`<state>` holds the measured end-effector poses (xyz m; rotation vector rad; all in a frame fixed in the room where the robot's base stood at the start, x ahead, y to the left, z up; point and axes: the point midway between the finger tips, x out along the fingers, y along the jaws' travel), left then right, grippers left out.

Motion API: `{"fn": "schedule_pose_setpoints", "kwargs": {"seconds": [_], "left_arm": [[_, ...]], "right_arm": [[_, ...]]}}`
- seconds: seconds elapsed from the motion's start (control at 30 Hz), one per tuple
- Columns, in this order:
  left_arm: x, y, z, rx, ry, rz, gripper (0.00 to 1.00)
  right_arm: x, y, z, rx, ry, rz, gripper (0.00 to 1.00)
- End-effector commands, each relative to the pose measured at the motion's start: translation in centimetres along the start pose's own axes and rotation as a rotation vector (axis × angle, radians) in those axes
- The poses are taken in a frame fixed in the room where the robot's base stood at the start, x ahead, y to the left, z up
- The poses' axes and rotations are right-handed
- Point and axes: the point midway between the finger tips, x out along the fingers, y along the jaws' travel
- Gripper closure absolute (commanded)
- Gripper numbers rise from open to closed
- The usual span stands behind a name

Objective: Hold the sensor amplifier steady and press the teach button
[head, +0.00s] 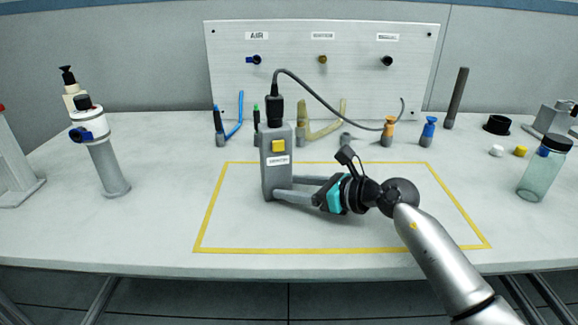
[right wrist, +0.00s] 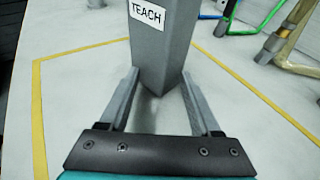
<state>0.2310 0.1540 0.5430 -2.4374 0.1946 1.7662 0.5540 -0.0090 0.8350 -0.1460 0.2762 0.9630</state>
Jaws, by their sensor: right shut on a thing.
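The sensor amplifier (head: 269,174) is a tall grey box standing upright inside the yellow outline. It has a yellow teach button (head: 278,146) on its front and a white label below the button. A black plug with a cable sits on its top. My right gripper (head: 279,195) has its two fingers on either side of the amplifier's lower part and is shut on it. In the right wrist view the amplifier (right wrist: 160,55) stands between the fingers, with its label reading TEACH; the button is out of that frame. My left gripper is not in view.
A metal panel (head: 320,95) marked AIR stands behind. The cable (head: 325,97) arcs right from the amplifier's top. Tubes and fittings line the back. A grey cylinder (head: 108,168) stands left, a glass jar (head: 540,175) right. The yellow-taped area (head: 230,252) is otherwise clear.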

Motion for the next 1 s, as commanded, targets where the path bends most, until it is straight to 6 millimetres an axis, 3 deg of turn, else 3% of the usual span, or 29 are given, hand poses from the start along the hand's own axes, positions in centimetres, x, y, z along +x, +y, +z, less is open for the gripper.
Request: {"fn": "schedule_pose_setpoints", "kwargs": {"seconds": [0.03, 0.5, 0.8, 1.0], "left_arm": [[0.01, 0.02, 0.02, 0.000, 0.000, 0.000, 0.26], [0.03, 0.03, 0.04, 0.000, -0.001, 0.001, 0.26], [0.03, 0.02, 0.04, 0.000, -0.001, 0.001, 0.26], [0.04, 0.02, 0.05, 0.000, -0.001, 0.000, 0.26]], "right_arm": [[0.00, 0.02, 0.00, 0.000, 0.000, 0.001, 0.50], [0.00, 0.02, 0.01, 0.000, -0.001, 0.001, 1.00], [0.00, 0.02, 0.02, 0.000, -0.001, 0.000, 1.00], [-0.01, 0.01, 0.02, 0.000, -0.001, 0.000, 0.78]]}}
